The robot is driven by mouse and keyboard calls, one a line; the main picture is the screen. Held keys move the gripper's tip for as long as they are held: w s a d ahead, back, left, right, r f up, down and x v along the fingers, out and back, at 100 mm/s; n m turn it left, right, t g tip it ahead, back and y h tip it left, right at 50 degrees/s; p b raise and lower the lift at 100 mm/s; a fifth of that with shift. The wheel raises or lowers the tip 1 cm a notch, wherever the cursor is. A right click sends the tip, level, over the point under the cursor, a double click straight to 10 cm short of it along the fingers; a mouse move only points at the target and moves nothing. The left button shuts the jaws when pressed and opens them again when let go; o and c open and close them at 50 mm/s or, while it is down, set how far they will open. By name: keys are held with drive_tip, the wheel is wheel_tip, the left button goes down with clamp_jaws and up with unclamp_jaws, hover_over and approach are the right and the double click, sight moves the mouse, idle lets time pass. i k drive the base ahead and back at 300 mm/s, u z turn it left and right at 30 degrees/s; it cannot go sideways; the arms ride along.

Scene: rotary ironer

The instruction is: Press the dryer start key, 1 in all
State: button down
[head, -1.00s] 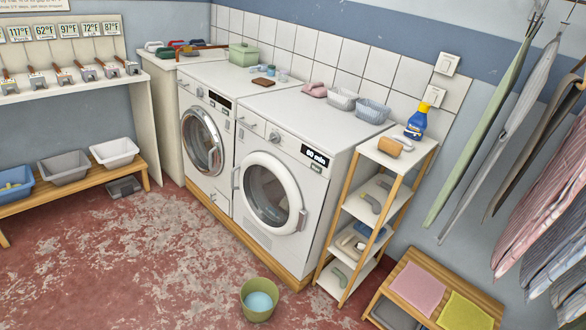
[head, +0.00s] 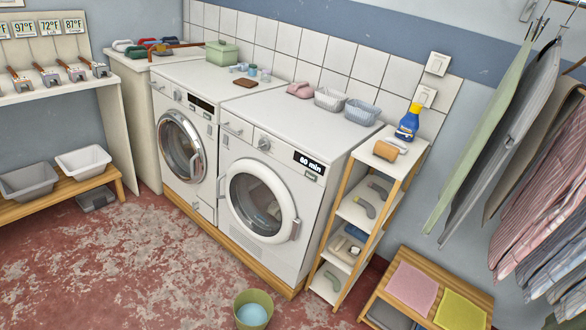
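The dryer (head: 262,198) is the right one of two white front-loading machines, with its round door shut and cloth showing behind the glass. Its dark display (head: 308,164) reads "60 min". A small light key (head: 310,176) sits just below the display; its label is too small to read, so I cannot tell if it is the start key. A round dial (head: 264,143) is left of the display, near a drawer front. My gripper is not in view.
The washer (head: 181,146) stands left of the dryer. A slim wooden shelf (head: 352,225) with a blue bottle (head: 408,122) stands close on the dryer's right. A green bucket (head: 254,309) is on the floor in front. Clothes hang at right.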

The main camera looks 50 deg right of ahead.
sight(311, 176)
drive_tip(key=u, duration=0.05)
drive_tip(key=i, duration=1.05)
drive_tip(key=z, duration=1.85)
